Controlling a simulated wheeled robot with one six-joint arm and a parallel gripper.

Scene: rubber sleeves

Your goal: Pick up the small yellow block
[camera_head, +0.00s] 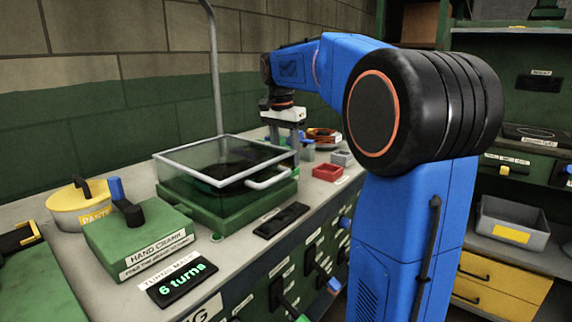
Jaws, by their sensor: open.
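I cannot make out a small yellow block on the bench. A tiny yellow patch (504,170) shows on the green cabinet front at the right, but I cannot tell what it is. My gripper (284,143) points down over the far part of the bench, behind the glass-lidded green box. Its jaws are open; the lid frame partly hides the fingertips, and I cannot see anything between them. A small red tray (327,173) and a small grey tray (343,159) lie to the right of my gripper.
The glass-lidded box (240,205) has a raised handle. A green hand-crank box (140,240), a yellow pot (75,207) and a black turns display (180,280) stand at the left. A grey bin (512,218) sits at the right. Black-handled drawers line the bench front.

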